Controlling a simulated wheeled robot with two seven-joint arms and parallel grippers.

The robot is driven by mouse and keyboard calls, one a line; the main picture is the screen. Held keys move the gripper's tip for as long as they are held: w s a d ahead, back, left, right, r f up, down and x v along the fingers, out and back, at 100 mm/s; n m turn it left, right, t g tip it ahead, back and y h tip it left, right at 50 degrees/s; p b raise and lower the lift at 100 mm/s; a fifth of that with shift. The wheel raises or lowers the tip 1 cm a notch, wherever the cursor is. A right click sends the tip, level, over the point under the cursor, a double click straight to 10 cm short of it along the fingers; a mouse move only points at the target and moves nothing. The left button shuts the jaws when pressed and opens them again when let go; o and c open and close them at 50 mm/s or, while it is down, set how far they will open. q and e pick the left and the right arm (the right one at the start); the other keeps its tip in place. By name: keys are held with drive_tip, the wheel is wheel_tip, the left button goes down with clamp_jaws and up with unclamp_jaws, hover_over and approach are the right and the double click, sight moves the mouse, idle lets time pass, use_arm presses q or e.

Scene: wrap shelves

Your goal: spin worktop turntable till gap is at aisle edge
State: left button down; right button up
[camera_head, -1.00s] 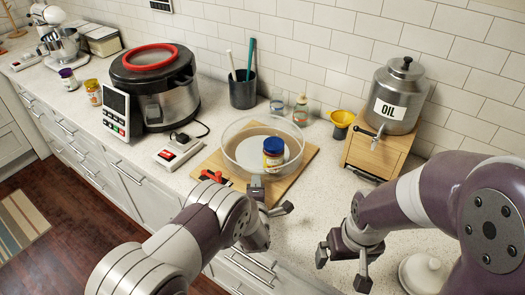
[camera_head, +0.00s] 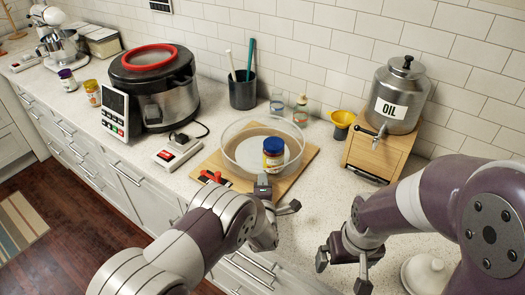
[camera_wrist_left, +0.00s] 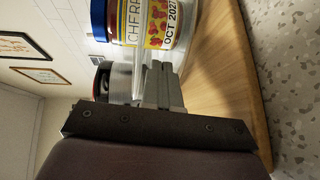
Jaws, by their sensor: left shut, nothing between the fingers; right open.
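The turntable is a clear round walled tray (camera_head: 232,160) on a wooden board (camera_head: 298,172) on the worktop. Its gap cannot be made out. One jar with a blue lid (camera_head: 273,152) stands in it at the front right; in the left wrist view this jar (camera_wrist_left: 150,28) has a cherry label. My left gripper (camera_head: 263,184) is shut and empty at the front of the tray, just below the jar. Its closed fingers (camera_wrist_left: 157,88) are close to the clear wall; contact cannot be told.
A red-handled item (camera_head: 214,178) lies at the board's left corner. A switch box (camera_head: 177,152) and a large cooker (camera_head: 155,90) stand left. An oil urn (camera_head: 400,95) on a wooden stand is right. A white lidded pot (camera_head: 425,272) is near my right arm.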

use_arm(q)
drive_tip(key=shift+w+d+f+b, duration=0.1)
drive_tip(key=shift+d+b, duration=0.35)
drive_tip(key=shift+d, duration=0.05)
drive_tip(key=shift+w+d, duration=0.15)
drive_tip(key=shift+d, duration=0.2)
drive_tip(key=shift+s+d, duration=0.1)
drive_tip(key=shift+s, duration=1.7)
drive_tip(key=shift+d, duration=0.1)
